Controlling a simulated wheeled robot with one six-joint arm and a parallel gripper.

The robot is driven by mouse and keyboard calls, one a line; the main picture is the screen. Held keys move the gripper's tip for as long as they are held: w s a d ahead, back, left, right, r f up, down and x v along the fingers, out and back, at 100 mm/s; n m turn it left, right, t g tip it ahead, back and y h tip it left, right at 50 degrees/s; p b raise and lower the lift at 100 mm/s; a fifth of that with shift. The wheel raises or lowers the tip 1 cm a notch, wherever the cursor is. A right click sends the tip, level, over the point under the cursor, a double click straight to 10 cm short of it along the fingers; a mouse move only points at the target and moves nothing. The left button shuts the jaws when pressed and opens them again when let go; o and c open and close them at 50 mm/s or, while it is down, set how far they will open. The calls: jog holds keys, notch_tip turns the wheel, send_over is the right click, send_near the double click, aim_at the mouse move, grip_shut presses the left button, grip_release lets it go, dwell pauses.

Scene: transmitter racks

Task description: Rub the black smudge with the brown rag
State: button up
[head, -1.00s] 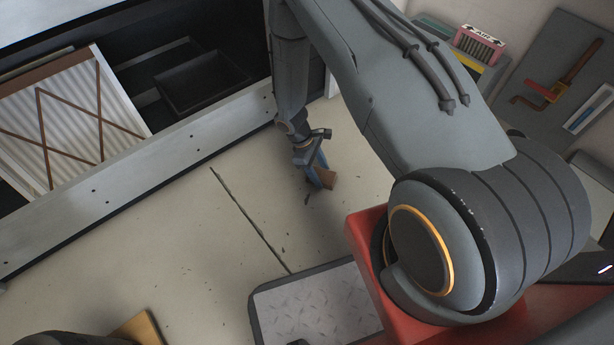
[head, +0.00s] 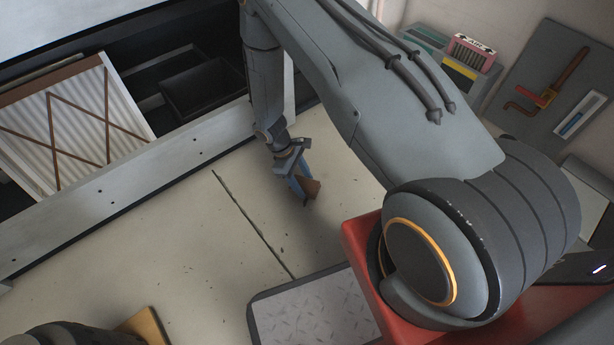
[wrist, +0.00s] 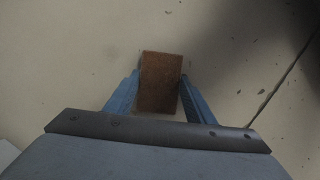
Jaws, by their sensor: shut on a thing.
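My gripper (head: 301,188) hangs at the end of my arm, pointing down toward the pale floor in the head view. Its blue fingers are shut on the brown rag (head: 310,187), which looks like a flat, stiff rectangle. In the wrist view the rag (wrist: 160,84) sits between the two blue fingers (wrist: 155,95) and sticks out past their tips. I cannot tell whether the rag touches the floor. No black smudge can be told apart; only small dark specks and a shadow show on the floor near the gripper.
An open dark rack (head: 50,232) with a pale front rail runs along the left and holds a ribbed white panel (head: 75,125) and a black tray (head: 205,88). A long crack (head: 250,220) crosses the floor. A tool board (head: 555,85) is at upper right. A metal-plated mat (head: 315,310) lies below.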

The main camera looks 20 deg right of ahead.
aim_at(303, 184)
jog(key=shift+r+p, duration=1.7)
jog(key=shift+r, duration=1)
